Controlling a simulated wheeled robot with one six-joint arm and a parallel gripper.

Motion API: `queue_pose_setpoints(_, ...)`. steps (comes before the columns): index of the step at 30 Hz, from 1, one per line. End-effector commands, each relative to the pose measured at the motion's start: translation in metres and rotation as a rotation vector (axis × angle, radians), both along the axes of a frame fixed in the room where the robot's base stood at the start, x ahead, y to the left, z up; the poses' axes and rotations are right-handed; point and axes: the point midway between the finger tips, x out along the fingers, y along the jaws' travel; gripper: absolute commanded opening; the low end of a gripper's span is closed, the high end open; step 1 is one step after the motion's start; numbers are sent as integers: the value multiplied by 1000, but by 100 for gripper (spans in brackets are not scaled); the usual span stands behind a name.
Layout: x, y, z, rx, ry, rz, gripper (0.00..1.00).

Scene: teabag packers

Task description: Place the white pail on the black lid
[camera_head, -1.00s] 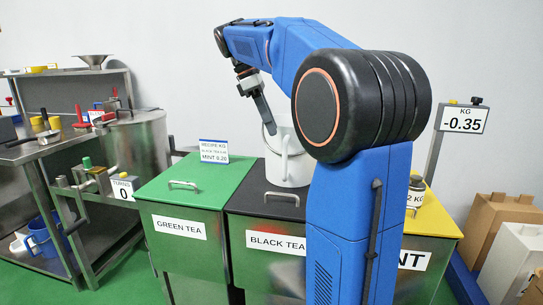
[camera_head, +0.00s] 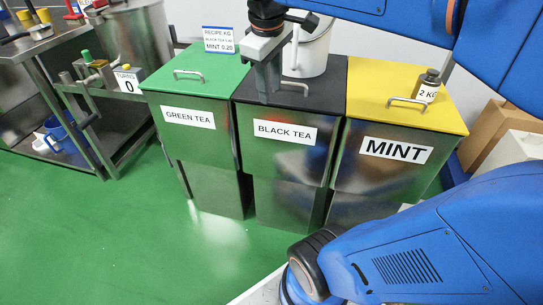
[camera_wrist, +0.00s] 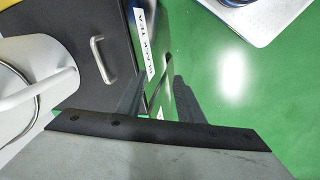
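The white pail (camera_head: 314,48) stands upright on the back part of the black lid (camera_head: 330,91) of the BLACK TEA bin; my gripper and arm hide part of it. The pail (camera_wrist: 45,90) also fills the left of the wrist view, with its side handle and thin wire bail.
A green lid (camera_head: 200,77) is at left and a yellow lid (camera_head: 375,82) at right, with a 2 KG weight (camera_head: 428,88) on it. A recipe sign (camera_head: 219,42) stands behind the green lid. Green floor (camera_head: 130,230) is free in front of the bins.

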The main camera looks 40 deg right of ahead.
Motion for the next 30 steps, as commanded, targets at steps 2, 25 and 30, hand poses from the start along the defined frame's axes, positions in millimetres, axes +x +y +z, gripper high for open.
queue_pose_setpoints(2,-21,13,-23,38,-51,-53,34)
queue_pose_setpoints(25,-96,63,-137,272,-264,-358,34)
queue_pose_setpoints(30,-95,63,-136,272,-264,-358,34)
